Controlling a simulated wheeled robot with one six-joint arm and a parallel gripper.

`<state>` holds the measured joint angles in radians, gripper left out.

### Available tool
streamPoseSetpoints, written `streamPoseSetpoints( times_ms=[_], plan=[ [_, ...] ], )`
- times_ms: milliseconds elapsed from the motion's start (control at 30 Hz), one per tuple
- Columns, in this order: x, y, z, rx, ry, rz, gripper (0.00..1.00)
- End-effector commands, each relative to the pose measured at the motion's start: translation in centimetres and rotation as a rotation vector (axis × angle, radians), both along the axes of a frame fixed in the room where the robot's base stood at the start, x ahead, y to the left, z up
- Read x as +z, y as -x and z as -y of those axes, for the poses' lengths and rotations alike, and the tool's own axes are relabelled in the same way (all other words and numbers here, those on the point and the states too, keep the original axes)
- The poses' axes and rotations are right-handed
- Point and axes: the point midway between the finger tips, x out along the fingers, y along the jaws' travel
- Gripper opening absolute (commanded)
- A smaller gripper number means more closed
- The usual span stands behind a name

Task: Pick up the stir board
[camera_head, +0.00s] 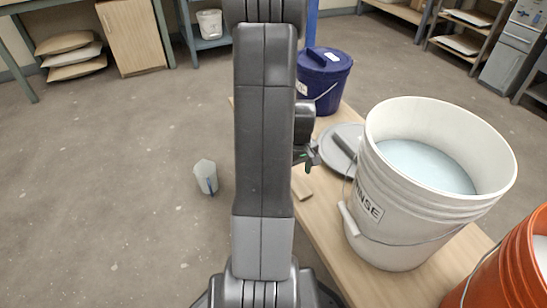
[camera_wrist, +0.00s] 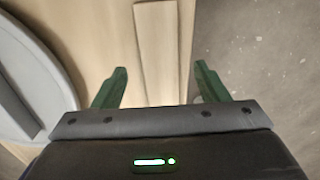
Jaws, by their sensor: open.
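The stir board (camera_wrist: 157,45) is a flat, pale wooden strip lying on the wooden bench top. In the wrist view it runs up and down between my two green fingers. My gripper (camera_wrist: 158,85) is open, with one finger on each side of the board and nothing held. In the head view a short end of the board (camera_head: 301,186) shows beside my arm, which hides the rest. My gripper (camera_head: 308,155) shows there partly, just above the board. I cannot tell how high the fingertips are over the bench.
A white bucket marked RINSE (camera_head: 385,225) stands to the right, with an orange bucket (camera_head: 510,270) nearer. A grey round lid (camera_head: 338,150) lies close to my gripper. A blue lidded bucket (camera_head: 324,80) stands behind. The bench edge and open floor lie left; a pale container (camera_head: 205,176) is there.

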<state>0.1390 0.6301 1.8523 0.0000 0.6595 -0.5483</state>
Motion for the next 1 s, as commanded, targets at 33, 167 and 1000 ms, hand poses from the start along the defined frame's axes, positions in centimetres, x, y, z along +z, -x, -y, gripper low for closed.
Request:
streamPoseSetpoints(
  times_ms=[33,167,1000],
  plan=[
    [-1.3,-0.1,-0.1,0.001,-0.001,-0.001,0.67],
    [-3.0,-0.1,-0.1,0.000,0.000,-0.002,0.67],
    [-2.4,-0.2,-0.1,0.000,0.000,0.002,0.09]
  ],
)
